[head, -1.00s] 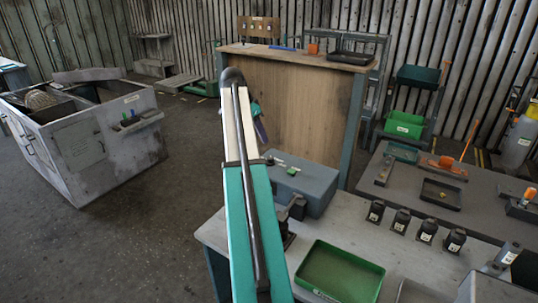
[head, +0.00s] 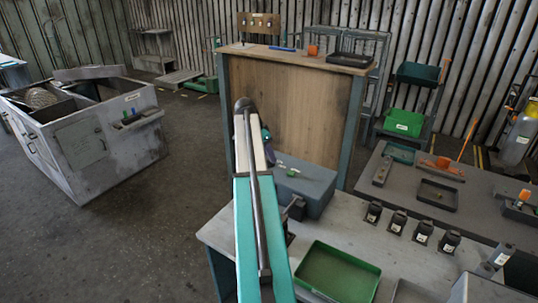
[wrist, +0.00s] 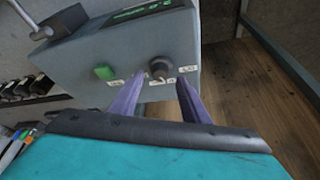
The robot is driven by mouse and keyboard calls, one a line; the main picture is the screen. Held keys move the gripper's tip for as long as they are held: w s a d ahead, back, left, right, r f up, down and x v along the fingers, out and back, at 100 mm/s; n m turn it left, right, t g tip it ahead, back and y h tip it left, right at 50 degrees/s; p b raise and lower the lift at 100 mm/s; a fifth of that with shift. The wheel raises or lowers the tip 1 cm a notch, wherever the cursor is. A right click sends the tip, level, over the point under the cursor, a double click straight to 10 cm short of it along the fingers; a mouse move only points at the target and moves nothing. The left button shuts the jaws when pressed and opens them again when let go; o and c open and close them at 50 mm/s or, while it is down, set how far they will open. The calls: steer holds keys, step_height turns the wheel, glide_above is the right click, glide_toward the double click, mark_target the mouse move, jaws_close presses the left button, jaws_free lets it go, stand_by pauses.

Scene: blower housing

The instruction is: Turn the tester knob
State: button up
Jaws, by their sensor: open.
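The tester is a grey-blue box (head: 313,192) on the near table in the head view. In the wrist view the box (wrist: 130,45) fills the upper middle, with a dark round knob (wrist: 160,67) and a green square button (wrist: 104,73) on its face. Small white labels sit around the knob. My gripper (wrist: 160,78) has two purple fingers, open, with their tips on either side of the knob in the picture. I cannot tell whether they touch it. In the head view my gripper (head: 267,138) is partly hidden behind my arm, beside the box.
A green tray (head: 338,272) and several black labelled blocks (head: 397,222) are on the near table (head: 225,235). A wooden-fronted bench (head: 300,110) stands behind the tester. A grey cabinet (head: 85,145) is at left, with open floor between.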

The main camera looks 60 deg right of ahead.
steer(key=shift+x, duration=1)
steer(key=c, duration=0.9)
steer(key=shift+d, duration=0.2)
steer(key=shift+c, duration=0.6)
steer(key=shift+a, duration=0.2)
